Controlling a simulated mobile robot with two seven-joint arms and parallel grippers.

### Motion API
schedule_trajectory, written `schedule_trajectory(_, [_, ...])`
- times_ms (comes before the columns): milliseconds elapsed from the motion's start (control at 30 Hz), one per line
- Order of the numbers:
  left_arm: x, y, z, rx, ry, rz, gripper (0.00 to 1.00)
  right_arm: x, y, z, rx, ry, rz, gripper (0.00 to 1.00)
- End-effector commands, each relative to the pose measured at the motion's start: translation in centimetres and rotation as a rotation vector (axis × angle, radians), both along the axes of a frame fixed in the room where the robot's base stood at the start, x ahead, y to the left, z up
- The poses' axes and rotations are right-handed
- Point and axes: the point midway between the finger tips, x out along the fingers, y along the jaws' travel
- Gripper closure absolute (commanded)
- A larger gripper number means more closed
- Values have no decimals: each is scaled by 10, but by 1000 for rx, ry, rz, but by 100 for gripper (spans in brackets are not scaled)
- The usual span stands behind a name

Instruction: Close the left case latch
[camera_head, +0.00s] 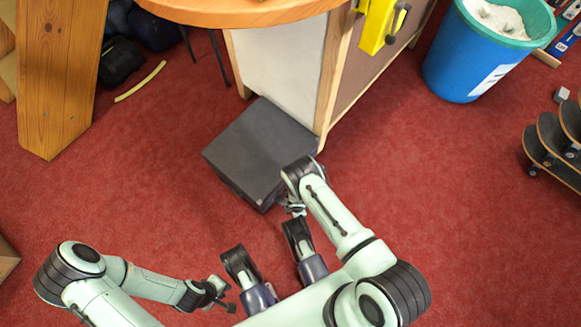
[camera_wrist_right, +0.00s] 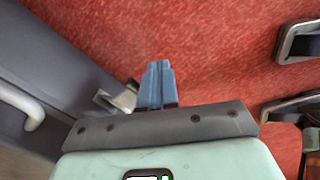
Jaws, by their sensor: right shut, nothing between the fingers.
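The dark grey case (camera_head: 262,150) lies flat on the red carpet against the wooden cabinet. In the right wrist view its dark side wall (camera_wrist_right: 75,65) runs along the left, with a light grey handle (camera_wrist_right: 25,108) on it. A small metallic latch (camera_wrist_right: 120,97) shows there, just left of my right fingers; I cannot tell which latch it is, or whether it is open. My right gripper (camera_wrist_right: 157,88) is shut and empty beside the case. In the head view it is low at the case's near right edge. My left gripper (camera_head: 228,294) is open and empty, away from the case.
The cabinet (camera_head: 285,60) and round wooden top (camera_head: 240,10) stand behind the case. A blue bin (camera_head: 470,60) is at the upper right, skateboards (camera_head: 555,140) at the right edge. A wooden board (camera_head: 60,80) leans at the left. Carpet left and right of the case is clear.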

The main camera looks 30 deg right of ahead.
Motion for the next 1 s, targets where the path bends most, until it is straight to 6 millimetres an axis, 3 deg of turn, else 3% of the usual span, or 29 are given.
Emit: schedule_trajectory(1000, [1, 0, -4, 0, -1, 0, 77, 18, 10, 14, 8, -8, 2, 100])
